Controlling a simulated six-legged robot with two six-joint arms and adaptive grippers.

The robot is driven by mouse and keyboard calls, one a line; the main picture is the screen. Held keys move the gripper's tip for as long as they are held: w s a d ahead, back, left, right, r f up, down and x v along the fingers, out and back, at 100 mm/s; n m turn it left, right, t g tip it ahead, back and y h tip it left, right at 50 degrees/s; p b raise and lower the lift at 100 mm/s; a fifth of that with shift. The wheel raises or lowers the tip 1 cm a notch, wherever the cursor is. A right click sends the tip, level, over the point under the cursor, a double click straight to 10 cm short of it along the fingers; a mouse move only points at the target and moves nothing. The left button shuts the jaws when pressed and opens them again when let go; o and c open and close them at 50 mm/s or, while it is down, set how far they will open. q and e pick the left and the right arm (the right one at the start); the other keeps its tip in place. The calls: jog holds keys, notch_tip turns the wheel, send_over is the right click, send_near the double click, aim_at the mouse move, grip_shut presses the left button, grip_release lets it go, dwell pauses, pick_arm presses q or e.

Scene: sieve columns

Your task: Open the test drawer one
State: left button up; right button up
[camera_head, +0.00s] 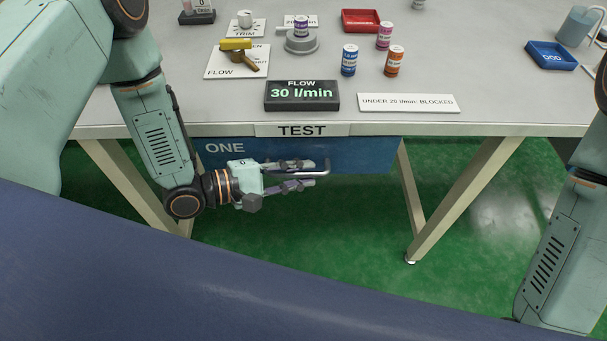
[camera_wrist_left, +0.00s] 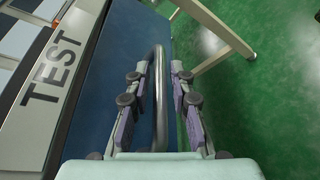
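The blue drawer front (camera_head: 365,156) marked ONE sits under the table edge, below the TEST label (camera_head: 302,130). It looks shut. It also fills the left middle of the left wrist view (camera_wrist_left: 112,75). Its metal bar handle (camera_head: 326,165) stands out from the front. My left gripper (camera_head: 312,175) reaches in from the left at the handle. In the left wrist view the handle bar (camera_wrist_left: 160,85) lies between the two parted fingers, with a visible gap on each side. My right gripper is out of view; only part of the right arm shows at the right edge.
On the table stand a FLOW display (camera_head: 302,95) reading 30 l/min, a yellow lever valve (camera_head: 237,46), several small bottles, a red tray (camera_head: 361,20) and a blue tray (camera_head: 551,56). Table legs (camera_head: 412,205) stand beside the drawer. The green floor in front is clear.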

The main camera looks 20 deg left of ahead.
pick_arm(q)
jog(key=shift+w+d, duration=0.3)
jog(key=shift+d, duration=0.15)
jog(key=shift+a, duration=0.1)
grip_shut()
dwell(0.3)
